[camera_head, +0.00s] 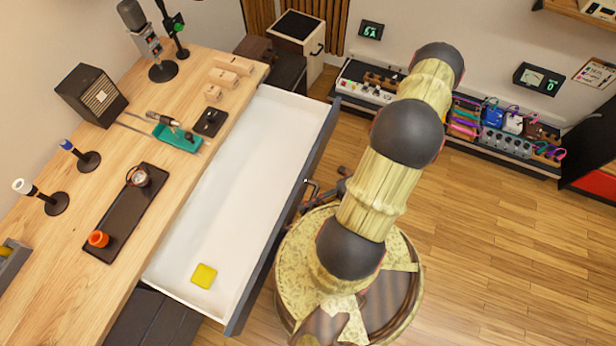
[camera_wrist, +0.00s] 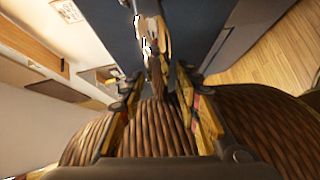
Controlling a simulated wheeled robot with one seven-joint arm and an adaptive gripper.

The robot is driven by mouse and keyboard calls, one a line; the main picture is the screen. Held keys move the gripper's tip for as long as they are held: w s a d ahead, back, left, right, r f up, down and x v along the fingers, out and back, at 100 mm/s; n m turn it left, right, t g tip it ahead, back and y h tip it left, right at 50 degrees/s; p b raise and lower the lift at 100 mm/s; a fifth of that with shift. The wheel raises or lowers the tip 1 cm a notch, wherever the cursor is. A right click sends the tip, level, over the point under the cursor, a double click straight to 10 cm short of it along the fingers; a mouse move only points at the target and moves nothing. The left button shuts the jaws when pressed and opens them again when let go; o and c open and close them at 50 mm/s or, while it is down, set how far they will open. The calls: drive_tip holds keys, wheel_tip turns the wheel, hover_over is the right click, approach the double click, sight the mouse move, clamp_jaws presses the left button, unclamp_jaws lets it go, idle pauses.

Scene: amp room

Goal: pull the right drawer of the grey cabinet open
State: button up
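A wide drawer with a white inside (camera_head: 245,180) is pulled far out from under the wooden desk. Its dark blue-grey front (camera_head: 262,270) faces right; I cannot tell whether it is the right drawer of the cabinet. My gripper (camera_head: 312,188) is close to the outer side of this front, partly hidden by my arm. In the wrist view my gripper's fingers (camera_wrist: 160,82) are apart, with the blue-grey panel (camera_wrist: 105,18) ahead. A thin brown and pale piece (camera_wrist: 152,32) lies between and beyond them; whether it is a handle, and any contact, is unclear.
A yellow block (camera_head: 204,276) lies in the drawer. The wooden desk (camera_head: 60,285) carries a black tray (camera_head: 118,225), microphones and small tools. A low shelf of pedals (camera_head: 505,135) stands along the back wall. Wooden floor (camera_head: 500,250) is clear at right.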

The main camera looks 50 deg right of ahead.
drive_tip(key=v, duration=1.2)
idle(0.6)
